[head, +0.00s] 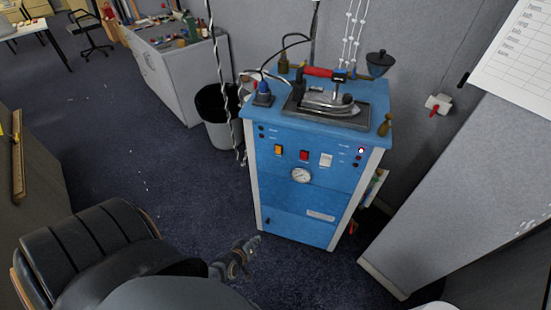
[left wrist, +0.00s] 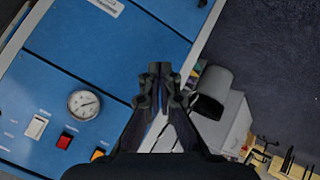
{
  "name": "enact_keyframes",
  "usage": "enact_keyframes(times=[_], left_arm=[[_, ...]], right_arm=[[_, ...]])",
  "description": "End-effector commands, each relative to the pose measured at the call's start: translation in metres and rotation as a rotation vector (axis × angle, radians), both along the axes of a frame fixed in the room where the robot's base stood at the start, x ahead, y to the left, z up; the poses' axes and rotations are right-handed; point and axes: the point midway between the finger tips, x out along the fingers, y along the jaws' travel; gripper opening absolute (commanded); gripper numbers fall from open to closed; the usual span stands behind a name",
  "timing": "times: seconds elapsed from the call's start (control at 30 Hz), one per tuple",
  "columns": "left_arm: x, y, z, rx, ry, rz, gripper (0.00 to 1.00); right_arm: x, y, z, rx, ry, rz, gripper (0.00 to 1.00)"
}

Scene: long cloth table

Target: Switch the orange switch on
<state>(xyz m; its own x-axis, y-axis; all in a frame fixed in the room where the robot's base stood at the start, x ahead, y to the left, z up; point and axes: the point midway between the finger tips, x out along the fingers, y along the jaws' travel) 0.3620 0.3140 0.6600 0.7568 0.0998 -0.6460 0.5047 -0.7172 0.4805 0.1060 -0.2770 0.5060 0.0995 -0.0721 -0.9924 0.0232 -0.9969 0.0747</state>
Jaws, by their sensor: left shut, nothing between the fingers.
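The orange switch (head: 278,150) is a small square rocker on the upper left of the front of a blue cabinet (head: 290,218). In the left wrist view the orange switch (left wrist: 97,154) shows at the bottom, left of the fingers. I cannot tell its position, on or off. My left gripper (head: 252,243) is low in front of the cabinet, below the switch and apart from it. In the left wrist view its fingertips (left wrist: 160,70) are together, with nothing between them. My right gripper is not in view.
A red switch (head: 304,155), a white switch (head: 326,160) and a round gauge (head: 301,175) share the panel. An iron (head: 328,102) stands on top. A dark bin (head: 217,104) is behind left; a grey partition (head: 455,195) is at right. The carpet in front is clear.

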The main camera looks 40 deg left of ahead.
Motion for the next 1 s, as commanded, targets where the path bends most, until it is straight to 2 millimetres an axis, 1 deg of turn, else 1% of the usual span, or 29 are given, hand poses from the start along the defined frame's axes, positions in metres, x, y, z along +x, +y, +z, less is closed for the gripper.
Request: enact_keyframes(times=[0.03, 0.07, 0.1, 0.17, 0.2, 0.3, 0.4, 0.5, 0.53, 0.87, 0.97, 1.0], left_arm=[[0.027, 0.005, 0.034, -0.074, -0.116, 0.079, 0.00], [0.041, 0.009, 0.055, -0.127, -0.185, 0.130, 0.00], [0.057, 0.013, 0.083, -0.198, -0.271, 0.192, 0.00], [0.077, 0.018, 0.123, -0.306, -0.389, 0.276, 0.00], [0.086, 0.022, 0.148, -0.377, -0.459, 0.323, 0.00], [0.101, 0.027, 0.197, -0.535, -0.592, 0.419, 0.00], [0.107, 0.031, 0.228, -0.643, -0.670, 0.477, 0.00], [0.109, 0.032, 0.241, -0.695, -0.702, 0.504, 0.00], [0.110, 0.033, 0.243, -0.701, -0.706, 0.507, 0.00], [0.112, 0.033, 0.243, -0.702, -0.706, 0.507, 0.00], [0.121, 0.036, 0.242, -0.700, -0.707, 0.507, 0.00], [0.127, 0.037, 0.243, -0.700, -0.708, 0.507, 0.00]], right_arm=[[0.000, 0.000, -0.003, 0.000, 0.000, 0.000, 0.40], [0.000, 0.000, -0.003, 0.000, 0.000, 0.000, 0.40], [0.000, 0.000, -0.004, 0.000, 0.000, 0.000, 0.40], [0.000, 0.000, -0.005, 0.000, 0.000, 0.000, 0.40], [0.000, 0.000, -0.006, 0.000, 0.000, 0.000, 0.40], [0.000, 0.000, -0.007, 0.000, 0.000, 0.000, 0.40], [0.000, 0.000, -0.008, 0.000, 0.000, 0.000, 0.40], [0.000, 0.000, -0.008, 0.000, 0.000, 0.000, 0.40], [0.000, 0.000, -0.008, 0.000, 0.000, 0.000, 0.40], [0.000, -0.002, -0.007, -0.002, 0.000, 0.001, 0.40], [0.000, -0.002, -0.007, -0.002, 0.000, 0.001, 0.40], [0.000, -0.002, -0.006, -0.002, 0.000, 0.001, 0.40]])
